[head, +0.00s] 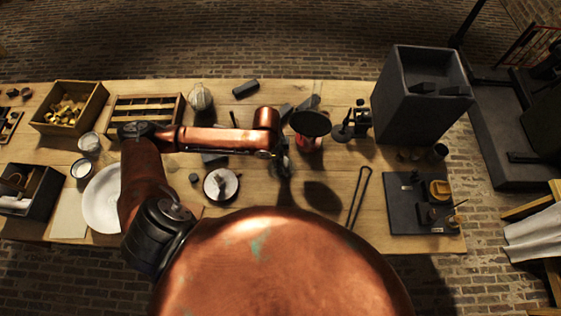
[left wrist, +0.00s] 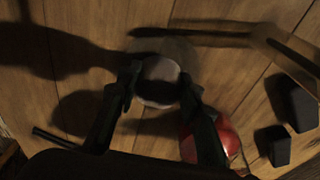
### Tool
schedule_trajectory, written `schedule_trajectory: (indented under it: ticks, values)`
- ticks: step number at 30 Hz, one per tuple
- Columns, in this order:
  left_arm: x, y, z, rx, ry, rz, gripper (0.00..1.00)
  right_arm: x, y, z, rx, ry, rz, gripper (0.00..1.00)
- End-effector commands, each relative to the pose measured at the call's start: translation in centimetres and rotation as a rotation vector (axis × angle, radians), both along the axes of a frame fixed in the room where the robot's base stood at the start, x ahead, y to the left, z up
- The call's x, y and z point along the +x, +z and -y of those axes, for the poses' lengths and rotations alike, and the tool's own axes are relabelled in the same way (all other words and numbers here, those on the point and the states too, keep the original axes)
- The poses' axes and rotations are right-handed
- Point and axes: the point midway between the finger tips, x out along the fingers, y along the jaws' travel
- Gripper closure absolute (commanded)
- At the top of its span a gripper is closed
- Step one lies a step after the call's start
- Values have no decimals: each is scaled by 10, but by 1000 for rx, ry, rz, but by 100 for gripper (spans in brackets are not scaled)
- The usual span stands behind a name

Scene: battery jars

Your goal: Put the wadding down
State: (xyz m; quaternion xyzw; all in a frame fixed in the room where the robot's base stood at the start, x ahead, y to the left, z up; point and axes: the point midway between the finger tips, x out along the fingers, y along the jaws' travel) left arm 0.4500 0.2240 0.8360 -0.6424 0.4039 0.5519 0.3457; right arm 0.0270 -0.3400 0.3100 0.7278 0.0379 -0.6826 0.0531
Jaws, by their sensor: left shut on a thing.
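My left gripper (head: 284,170) is low over the middle of the table, its fingers small and dark in the head view. In the left wrist view my left gripper (left wrist: 158,88) is shut on a pale, roundish thing, which I take to be the wadding (left wrist: 158,72). The pale thing sits between the two fingertips, and brown wood shows around it. Its lower side is hidden, so I cannot tell whether it touches the table. My right gripper is in neither view.
A red thing with a black round top (head: 310,123) stands close behind right of the gripper. A large grey box (head: 398,112) stands back right.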

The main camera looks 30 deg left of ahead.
Motion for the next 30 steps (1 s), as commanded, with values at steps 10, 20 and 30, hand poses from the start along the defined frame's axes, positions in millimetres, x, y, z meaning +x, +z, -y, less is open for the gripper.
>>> schedule_trajectory:
  ticks: [10, 20, 30]
  values:
    - [0, -2, 0, 0, 0, 0, 52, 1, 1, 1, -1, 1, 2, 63]
    - [0, -1, 0, 0, 0, 0, 49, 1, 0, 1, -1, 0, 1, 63]
    - [-2, 51, -7, 1, 0, 4, 49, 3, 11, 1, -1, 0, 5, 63]
